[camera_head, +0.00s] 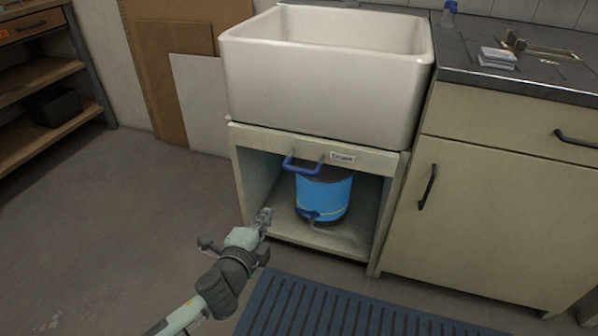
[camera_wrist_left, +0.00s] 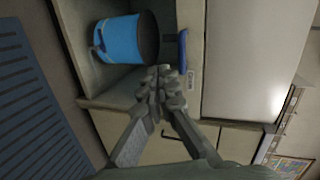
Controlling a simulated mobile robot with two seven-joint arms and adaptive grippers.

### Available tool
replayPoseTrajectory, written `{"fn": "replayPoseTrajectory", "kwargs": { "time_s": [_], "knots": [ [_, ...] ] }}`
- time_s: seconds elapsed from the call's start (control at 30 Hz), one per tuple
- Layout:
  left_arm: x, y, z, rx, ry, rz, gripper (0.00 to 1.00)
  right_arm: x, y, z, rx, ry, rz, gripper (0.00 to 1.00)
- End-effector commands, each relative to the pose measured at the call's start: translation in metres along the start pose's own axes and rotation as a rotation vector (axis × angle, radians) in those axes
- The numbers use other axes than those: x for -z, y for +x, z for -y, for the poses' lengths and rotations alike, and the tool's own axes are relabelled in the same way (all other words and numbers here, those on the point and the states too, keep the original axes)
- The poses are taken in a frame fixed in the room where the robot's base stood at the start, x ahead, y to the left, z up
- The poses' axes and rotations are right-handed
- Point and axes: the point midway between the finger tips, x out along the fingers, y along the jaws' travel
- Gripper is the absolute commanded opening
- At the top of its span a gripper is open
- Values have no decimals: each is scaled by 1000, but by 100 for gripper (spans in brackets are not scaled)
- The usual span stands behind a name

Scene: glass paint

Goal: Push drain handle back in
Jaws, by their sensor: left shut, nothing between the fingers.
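The blue drain handle (camera_head: 302,165) is a U-shaped bar at the top front of the open cabinet under the sink, beside a small label (camera_head: 342,157). It sticks out from the front rail. In the left wrist view the handle (camera_wrist_left: 182,52) is just beyond the fingertips. My left gripper (camera_head: 265,216) is shut and empty, in front of the cabinet's lower left, below the handle and apart from it in the head view. In the left wrist view its fingers (camera_wrist_left: 160,84) are closed together. My right gripper is in neither view.
A blue bucket (camera_head: 324,194) stands inside the open cabinet (camera_head: 240,170), under the white sink (camera_head: 325,75). A drawer cabinet (camera_head: 490,210) is on the right. A blue slatted mat (camera_head: 340,310) lies on the floor in front. The floor at left is clear.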

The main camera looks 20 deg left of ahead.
Motion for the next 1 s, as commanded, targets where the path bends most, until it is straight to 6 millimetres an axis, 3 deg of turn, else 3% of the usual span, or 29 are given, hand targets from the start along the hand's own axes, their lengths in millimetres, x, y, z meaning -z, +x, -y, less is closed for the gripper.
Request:
{"fn": "replayPoseTrajectory", "kwargs": {
  "time_s": [0.17, 0.57, 0.77, 1.0],
  "knots": [
    [21, -3, 25, 80, 112, -64, 0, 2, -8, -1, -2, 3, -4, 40],
    [22, -1, 28, 86, 118, -67, 0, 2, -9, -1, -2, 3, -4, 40],
    [24, 25, 31, 87, 118, -66, 0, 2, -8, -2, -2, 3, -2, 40],
    [28, 77, 35, 87, 117, -66, 0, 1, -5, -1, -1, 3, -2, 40]
  ]
}}
